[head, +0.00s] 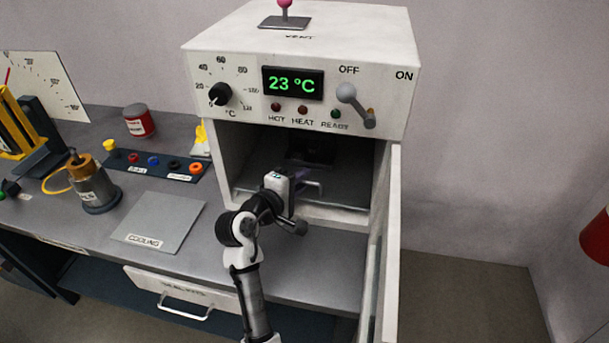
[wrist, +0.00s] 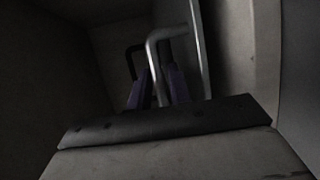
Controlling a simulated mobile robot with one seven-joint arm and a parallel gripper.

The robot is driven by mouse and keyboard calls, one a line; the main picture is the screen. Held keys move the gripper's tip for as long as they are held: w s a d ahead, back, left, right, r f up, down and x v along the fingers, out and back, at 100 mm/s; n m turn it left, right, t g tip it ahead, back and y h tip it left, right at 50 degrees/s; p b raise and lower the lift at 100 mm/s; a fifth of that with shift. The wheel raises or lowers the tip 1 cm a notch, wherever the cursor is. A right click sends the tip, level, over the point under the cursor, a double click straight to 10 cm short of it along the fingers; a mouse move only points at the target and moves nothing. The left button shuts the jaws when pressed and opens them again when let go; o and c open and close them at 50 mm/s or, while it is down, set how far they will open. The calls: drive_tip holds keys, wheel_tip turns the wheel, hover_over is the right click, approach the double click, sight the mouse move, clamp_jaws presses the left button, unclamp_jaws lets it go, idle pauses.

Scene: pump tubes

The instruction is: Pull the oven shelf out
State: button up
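The white oven (head: 395,30) stands open, and the shelf (head: 350,208) lies low inside its chamber. The shelf's grey handle (head: 318,187) shows at the opening, just right of my gripper (head: 305,178). In the wrist view, the handle (wrist: 153,50) is a bent bar, and its lower part runs between the two purplish fingers of my gripper (wrist: 156,88). The fingers are close together and look shut on the bar. The picture is dark there, and the exact contact is hard to see. Part of the shelf is hidden behind my arm.
The open oven door (head: 391,240) stands along the right side of the opening. A grey cooling plate (head: 165,220) lies bare on the bench at left. A drawer (head: 185,295) is below.

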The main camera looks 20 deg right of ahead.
drive_tip(key=shift+x, duration=0.8)
drive_tip(key=shift+c, duration=0.4)
clamp_jaws()
